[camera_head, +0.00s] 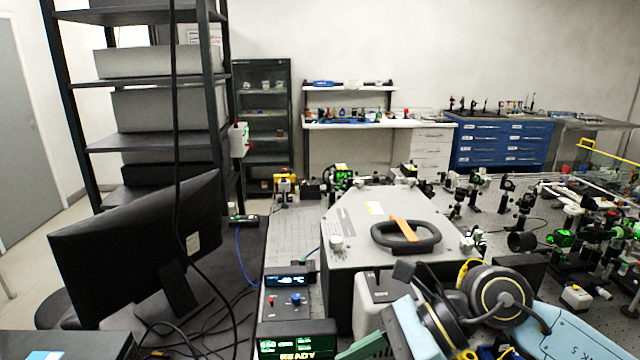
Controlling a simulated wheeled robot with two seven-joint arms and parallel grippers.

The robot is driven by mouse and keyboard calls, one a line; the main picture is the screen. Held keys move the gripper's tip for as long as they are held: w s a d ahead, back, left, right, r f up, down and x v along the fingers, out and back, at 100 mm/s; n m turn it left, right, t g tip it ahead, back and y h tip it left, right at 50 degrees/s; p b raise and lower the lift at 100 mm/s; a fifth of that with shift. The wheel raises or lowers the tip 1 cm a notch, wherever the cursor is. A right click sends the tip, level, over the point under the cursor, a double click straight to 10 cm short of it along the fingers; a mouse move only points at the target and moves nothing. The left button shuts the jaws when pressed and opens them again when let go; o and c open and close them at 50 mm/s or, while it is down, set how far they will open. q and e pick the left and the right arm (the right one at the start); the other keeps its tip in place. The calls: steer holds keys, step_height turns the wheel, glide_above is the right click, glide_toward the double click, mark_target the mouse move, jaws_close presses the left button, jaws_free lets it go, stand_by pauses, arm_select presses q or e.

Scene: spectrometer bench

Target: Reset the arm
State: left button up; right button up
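Light blue and black jointed parts with yellow rings, which look like arm links, fill the lower right of the head view. I cannot tell for sure whether they are mine. They overlap the front right of a large grey instrument housing (357,222). I make out no gripper fingers in the picture, on the left or the right. The housing has a black ring-shaped handle (405,241) with an orange strip on its top.
A dark monitor (130,250) and loose cables stand at the left, before a tall shelf rack (158,140). A small control box (289,300) and a lit green display (298,343) sit front centre. Optics mounts crowd the right bench. Blue drawers (500,147) stand behind.

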steer(key=s+a+r+m+y, duration=0.1)
steer(key=a+r+m+y, duration=0.3)
steer(key=r+y, duration=0.2)
steer(key=w+d+r+m+t, duration=0.3)
steer(key=m+t, duration=0.6)
steer(key=m, duration=0.1)
steer(key=w+d+r+m+t, duration=0.3)
steer(key=m+t, duration=0.5)
steer(key=m, duration=0.1)
steer(key=d+f+m+h, duration=0.7)
steer(key=f+m+h, duration=0.2)
steer(key=m, duration=0.2)
steer(key=d+f+m+h, duration=0.6)
steer(key=f+m+h, duration=0.25)
steer(key=m, duration=0.25)
steer(key=s+d+f+m+g, duration=0.2)
steer(key=s+f+m+g, duration=0.4)
steer(key=s+f+g, duration=0.95)
steer(key=s+f+t+b, duration=0.1)
steer(key=s+f, duration=0.2)
steer(key=f, duration=1.1)
steer(key=s+f+t+b, duration=0.1)
steer(key=s+f, duration=0.2)
steer(key=f, duration=1)
steer(key=s+d+f+g+b, duration=0.1)
steer(key=s+d+f, duration=0.1)
steer(key=s+f, duration=1.4)
steer(key=shift+s+d+f+n+b, duration=0.15)
steer(key=shift+d+f+n+b, duration=0.15)
steer(key=shift+d+f, duration=0.15)
